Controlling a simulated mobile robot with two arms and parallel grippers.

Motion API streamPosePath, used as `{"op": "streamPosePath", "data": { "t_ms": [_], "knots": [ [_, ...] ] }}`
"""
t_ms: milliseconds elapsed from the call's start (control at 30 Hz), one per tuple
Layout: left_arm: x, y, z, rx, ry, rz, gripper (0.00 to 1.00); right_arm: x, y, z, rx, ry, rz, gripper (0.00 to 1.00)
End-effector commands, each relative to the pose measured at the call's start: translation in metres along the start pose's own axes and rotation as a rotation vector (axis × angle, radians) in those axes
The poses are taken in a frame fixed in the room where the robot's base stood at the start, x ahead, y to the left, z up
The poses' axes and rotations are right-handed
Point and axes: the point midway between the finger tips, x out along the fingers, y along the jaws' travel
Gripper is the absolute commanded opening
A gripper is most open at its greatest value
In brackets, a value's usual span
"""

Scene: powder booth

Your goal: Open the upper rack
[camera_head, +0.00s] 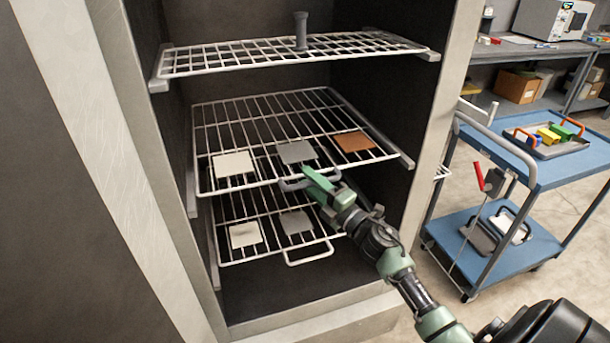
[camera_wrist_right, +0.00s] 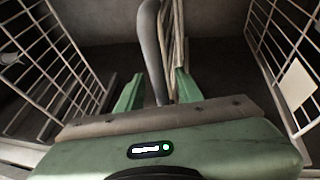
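The upper rack (camera_head: 225,128) is a wire shelf in the dark cabinet, carrying a white, a grey and a brown plate. Its front handle (camera_head: 291,185) is a wire loop at the middle of the front edge. My right gripper (camera_head: 314,178) is at this handle, its green fingers reaching in from the right. In the right wrist view the handle bar (camera_wrist_right: 154,45) runs between the two fingers of the gripper (camera_wrist_right: 157,90). The fingers stand apart with a gap on each side of the bar. My left gripper is not in view.
A lower rack (camera_head: 270,213) with two plates and its own handle (camera_head: 308,258) sits below. A top grid shelf (camera_head: 240,58) holds a dark post (camera_head: 300,30). A blue cart (camera_head: 520,253) stands to the right of the cabinet, with open floor beyond.

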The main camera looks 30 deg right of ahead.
Motion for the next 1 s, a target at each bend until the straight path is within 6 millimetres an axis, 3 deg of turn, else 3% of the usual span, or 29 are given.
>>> {"op": "streamPosePath", "data": {
  "t_ms": [200,467,600,633,1000],
  "knots": [
    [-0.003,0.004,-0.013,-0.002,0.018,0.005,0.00,0.020,0.000,0.000,0.001,-0.001,-0.001,0.36],
    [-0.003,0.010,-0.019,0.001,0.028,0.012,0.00,0.021,-0.001,0.000,0.002,-0.001,-0.001,0.36],
    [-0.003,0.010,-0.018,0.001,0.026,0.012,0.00,0.021,-0.001,0.000,0.002,-0.001,-0.001,0.03],
    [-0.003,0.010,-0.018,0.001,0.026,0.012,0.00,0.021,-0.001,0.000,0.002,-0.001,-0.001,0.00],
    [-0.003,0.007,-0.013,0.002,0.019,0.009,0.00,0.022,0.002,0.001,0.000,-0.001,0.005,0.00]
  ]
}}
